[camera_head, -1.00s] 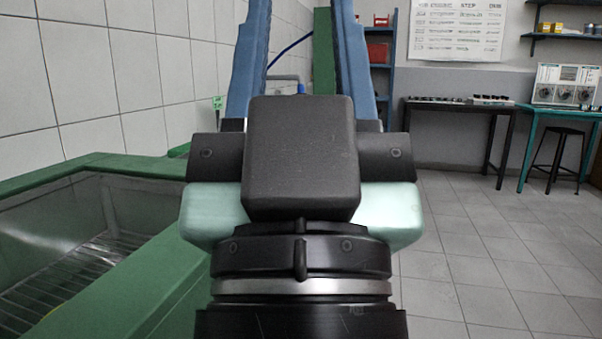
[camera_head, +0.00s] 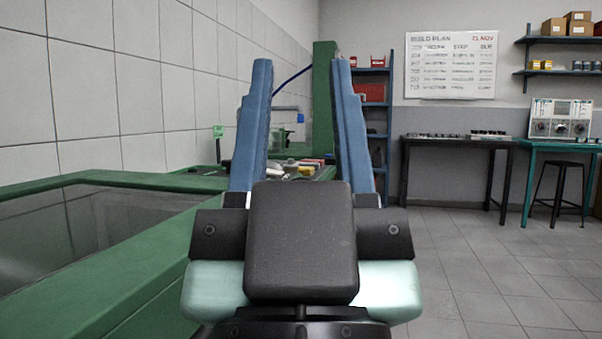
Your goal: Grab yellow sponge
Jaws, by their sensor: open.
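My gripper (camera_head: 301,64) is open and empty, its two blue fingers raised and pointing away from me. Beyond and between the fingers, several small things lie on the far part of the green bench. Among them is a small red and yellow patch (camera_head: 310,162). It is too small to tell whether it is the yellow sponge. My fingers and the gripper's dark body hide part of that area.
A green-rimmed basin (camera_head: 110,180) runs along the left, against the tiled wall. A green post (camera_head: 325,110) and blue shelf rack (camera_head: 372,130) stand behind. A black table (camera_head: 455,143), teal table (camera_head: 560,146) and stool (camera_head: 560,168) stand right. The right floor is clear.

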